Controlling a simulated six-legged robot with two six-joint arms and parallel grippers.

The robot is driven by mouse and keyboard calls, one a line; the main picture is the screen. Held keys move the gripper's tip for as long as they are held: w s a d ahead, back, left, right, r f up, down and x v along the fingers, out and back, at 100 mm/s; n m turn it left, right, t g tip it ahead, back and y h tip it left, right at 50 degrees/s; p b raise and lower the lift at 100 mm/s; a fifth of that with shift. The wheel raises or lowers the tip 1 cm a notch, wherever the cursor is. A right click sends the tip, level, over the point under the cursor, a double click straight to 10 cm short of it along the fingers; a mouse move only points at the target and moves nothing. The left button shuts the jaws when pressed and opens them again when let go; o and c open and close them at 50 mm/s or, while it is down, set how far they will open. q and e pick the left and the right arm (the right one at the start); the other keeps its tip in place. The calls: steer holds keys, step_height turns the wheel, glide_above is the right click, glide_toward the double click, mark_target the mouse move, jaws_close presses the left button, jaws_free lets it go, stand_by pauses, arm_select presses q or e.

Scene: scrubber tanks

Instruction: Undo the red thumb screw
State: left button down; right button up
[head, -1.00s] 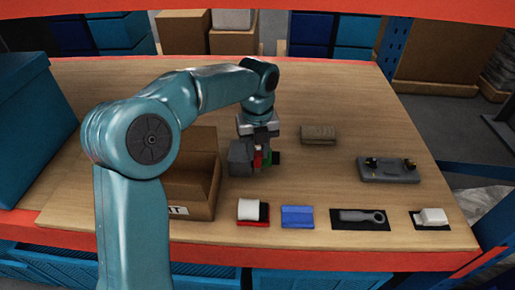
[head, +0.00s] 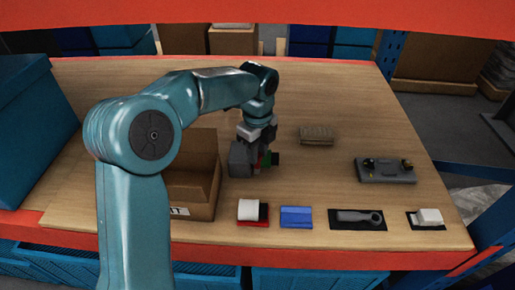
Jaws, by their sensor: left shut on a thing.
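My left gripper (head: 259,153) reaches down from above and is shut on the red thumb screw. The fingers hide most of the screw, so its thread and seating cannot be seen. My right gripper is not in view.
An open cardboard box (head: 195,210) stands just left of the unit. A white roll on a red tray (head: 253,222), a blue item (head: 297,217), a grey wrench-like tool (head: 358,216) and a white piece (head: 429,217) line the front. A grey fixture (head: 385,174) sits right.

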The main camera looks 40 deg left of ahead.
arm_select(q)
steer(key=n, duration=0.5)
steer(key=shift+a+r+n, duration=0.1)
steer(key=shift+n, duration=0.2)
steer(key=n, duration=0.6)
steer(key=shift+p, duration=0.3)
steer(key=n, duration=0.5)
steer(key=shift+n, duration=0.3)
steer(key=n, duration=0.6)
steer(key=shift+b, duration=0.35)
steer(key=n, duration=0.5)
steer(key=shift+n, duration=0.4)
steer(key=n+b, duration=0.1)
steer(key=n, duration=0.5)
steer(key=n+b, duration=0.1)
steer(key=n, duration=0.4)
steer(key=shift+n, duration=0.4)
steer(key=n, duration=0.5)
steer(key=shift+n, duration=0.4)
